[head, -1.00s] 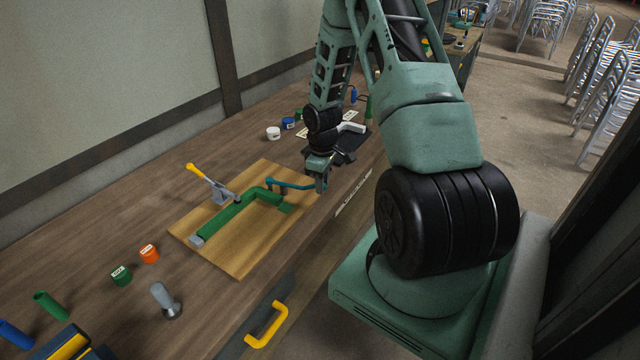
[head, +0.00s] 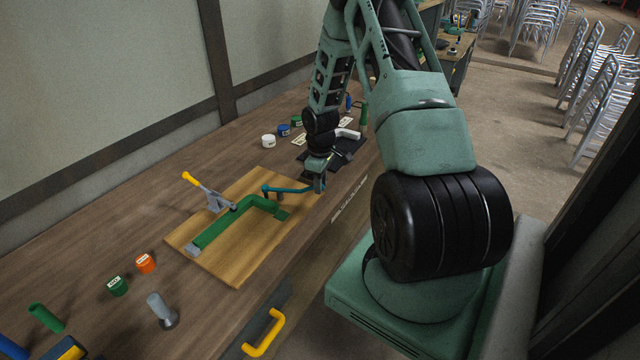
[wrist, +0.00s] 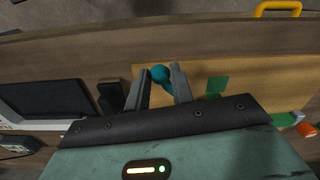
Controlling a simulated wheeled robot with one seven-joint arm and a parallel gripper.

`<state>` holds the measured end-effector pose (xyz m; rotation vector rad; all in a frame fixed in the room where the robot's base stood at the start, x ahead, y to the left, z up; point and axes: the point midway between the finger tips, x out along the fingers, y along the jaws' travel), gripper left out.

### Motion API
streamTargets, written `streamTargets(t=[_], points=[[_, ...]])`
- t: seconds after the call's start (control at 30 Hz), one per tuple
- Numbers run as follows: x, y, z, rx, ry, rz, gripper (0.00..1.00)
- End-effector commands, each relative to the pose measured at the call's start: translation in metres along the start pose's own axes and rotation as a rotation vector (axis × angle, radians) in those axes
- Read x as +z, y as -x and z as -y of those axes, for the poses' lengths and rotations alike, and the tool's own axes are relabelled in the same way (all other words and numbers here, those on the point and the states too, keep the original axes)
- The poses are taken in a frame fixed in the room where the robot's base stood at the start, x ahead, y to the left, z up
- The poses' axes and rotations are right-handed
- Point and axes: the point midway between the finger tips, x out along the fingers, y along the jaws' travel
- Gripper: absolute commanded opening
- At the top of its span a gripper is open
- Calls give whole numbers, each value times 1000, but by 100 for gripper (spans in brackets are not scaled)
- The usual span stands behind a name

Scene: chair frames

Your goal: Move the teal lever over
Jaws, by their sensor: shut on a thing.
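The teal lever (head: 290,190) is a thin bar on the wooden board (head: 250,262). It reaches right from its pivot at the board's back edge to my gripper (head: 319,186). In the wrist view its round teal knob (wrist: 160,74) sits between my two fingers (wrist: 158,88), which are shut on it. A green angled bar (head: 232,222) lies on the board beside the lever. A toggle clamp with a yellow-tipped handle (head: 191,179) stands at the board's left. The lever's far end is partly hidden by my gripper.
A dark tray (head: 345,152) with a white object lies behind my gripper; it also shows in the wrist view (wrist: 48,98). White (head: 268,141), orange (head: 145,263) and green (head: 118,286) caps stand on the bench. A yellow drawer handle (head: 264,334) juts from the front.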

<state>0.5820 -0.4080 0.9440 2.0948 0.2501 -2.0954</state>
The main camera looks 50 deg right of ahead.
Motion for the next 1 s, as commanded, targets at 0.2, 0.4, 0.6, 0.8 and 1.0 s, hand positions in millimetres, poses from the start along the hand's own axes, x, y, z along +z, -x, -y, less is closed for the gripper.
streamTargets(t=[0.2, 0.4, 0.6, 0.8, 1.0], points=[[-5, 0, -14, 1, -2, -2, 11], [-6, 0, -17, 1, -1, -1, 11], [-6, 0, -17, 2, -1, -2, 49], [-6, 0, -16, 1, 0, -1, 49], [-6, 7, -17, 2, -1, -2, 49]])
